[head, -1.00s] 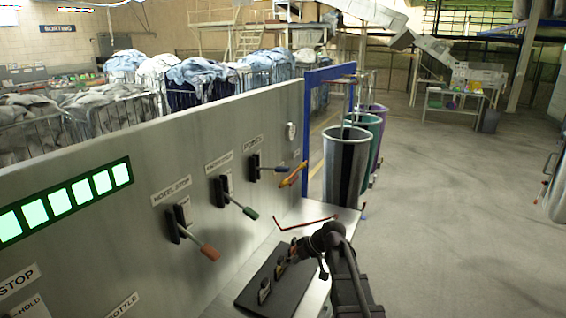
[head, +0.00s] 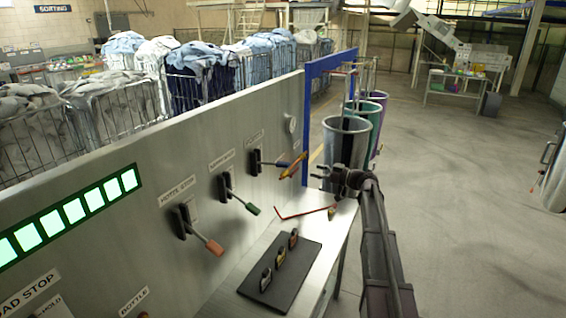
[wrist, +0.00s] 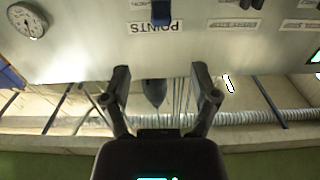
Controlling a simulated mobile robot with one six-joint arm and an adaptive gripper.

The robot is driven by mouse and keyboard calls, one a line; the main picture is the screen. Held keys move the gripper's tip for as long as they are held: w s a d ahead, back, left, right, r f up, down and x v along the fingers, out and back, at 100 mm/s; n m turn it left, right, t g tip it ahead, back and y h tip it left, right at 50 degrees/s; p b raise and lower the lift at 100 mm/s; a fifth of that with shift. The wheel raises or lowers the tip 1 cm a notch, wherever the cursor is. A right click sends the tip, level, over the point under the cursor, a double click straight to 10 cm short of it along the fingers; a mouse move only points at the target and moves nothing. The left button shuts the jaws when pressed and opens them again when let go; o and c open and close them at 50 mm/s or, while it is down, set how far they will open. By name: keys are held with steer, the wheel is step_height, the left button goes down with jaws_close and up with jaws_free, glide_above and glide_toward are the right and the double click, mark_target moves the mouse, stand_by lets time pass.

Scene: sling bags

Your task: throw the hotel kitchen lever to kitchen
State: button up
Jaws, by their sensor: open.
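The grey panel (head: 150,170) carries three levers. The red-handled lever (head: 209,243) has a label (head: 177,190) that seems to read HOTEL and another, blurred word.
A black board (head: 280,272) with several small handles lies on the ledge below the panel. A bent red rod (head: 305,212) and an orange-yellow item (head: 293,166) are near the panel's far end. A blue frame (head: 313,110) and bins (head: 345,140) stand beyond. Floor at right is open.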

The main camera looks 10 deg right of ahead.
mark_target(289, 166)
steer(key=shift+w+a, duration=0.1)
steer(key=shift+a, duration=0.05)
steer(key=x, duration=1.3)
steer(key=shift+w+a, duration=0.15)
steer(key=shift+a, duration=0.1)
jaws_close()
steer(key=shift+a, duration=0.25)
steer(key=shift+d, duration=0.25)
steer(key=shift+f, duration=0.15)
